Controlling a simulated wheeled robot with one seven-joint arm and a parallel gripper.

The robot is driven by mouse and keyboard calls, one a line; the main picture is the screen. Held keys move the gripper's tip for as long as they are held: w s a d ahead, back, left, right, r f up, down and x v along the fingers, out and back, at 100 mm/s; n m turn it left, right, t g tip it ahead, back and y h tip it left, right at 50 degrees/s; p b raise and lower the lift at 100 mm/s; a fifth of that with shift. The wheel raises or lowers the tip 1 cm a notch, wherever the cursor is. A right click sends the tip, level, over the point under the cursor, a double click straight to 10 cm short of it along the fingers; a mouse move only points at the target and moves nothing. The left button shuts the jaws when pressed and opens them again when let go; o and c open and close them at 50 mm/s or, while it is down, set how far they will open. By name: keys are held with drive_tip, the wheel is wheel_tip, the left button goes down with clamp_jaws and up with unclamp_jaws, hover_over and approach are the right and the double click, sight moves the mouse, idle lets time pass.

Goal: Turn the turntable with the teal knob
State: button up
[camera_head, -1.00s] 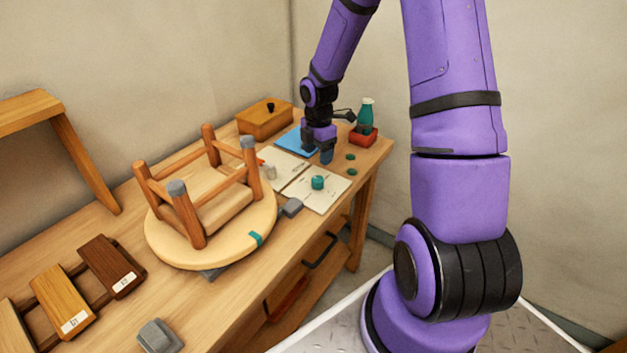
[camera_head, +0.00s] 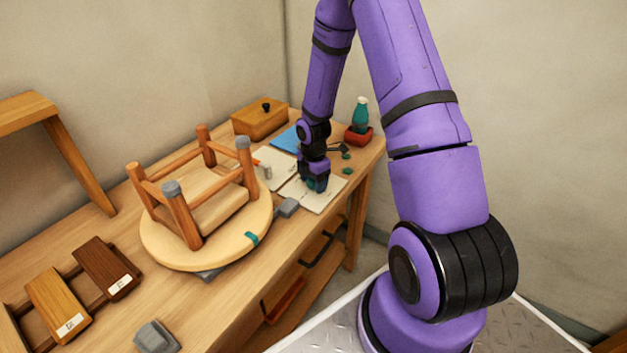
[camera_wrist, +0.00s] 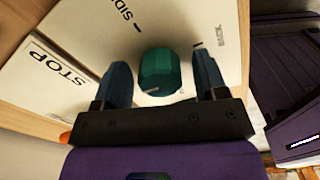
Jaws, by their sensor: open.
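The turntable (camera_head: 163,250) is a round pale wooden disc with a teal mark on its rim, and an upturned wooden stool (camera_head: 205,190) sits on it. The teal knob (camera_wrist: 159,72) stands on a white panel (camera_wrist: 125,40) to the right of the turntable. My gripper (camera_head: 315,184) is over the knob and mostly hides it in the head view. In the wrist view my gripper (camera_wrist: 160,85) is open, with one blue finger on each side of the knob. Gaps show between both fingers and the knob.
A panel marked STOP (camera_wrist: 45,75) lies beside the knob's panel. A grey block (camera_head: 287,207) lies between turntable and panels. A green bottle in a red holder (camera_head: 357,136) and a wooden box (camera_head: 260,119) stand at the back. Wood samples (camera_head: 58,302) lie at the front left.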

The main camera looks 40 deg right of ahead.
drive_tip(key=shift+c, duration=0.5)
drive_tip(key=c, duration=0.8)
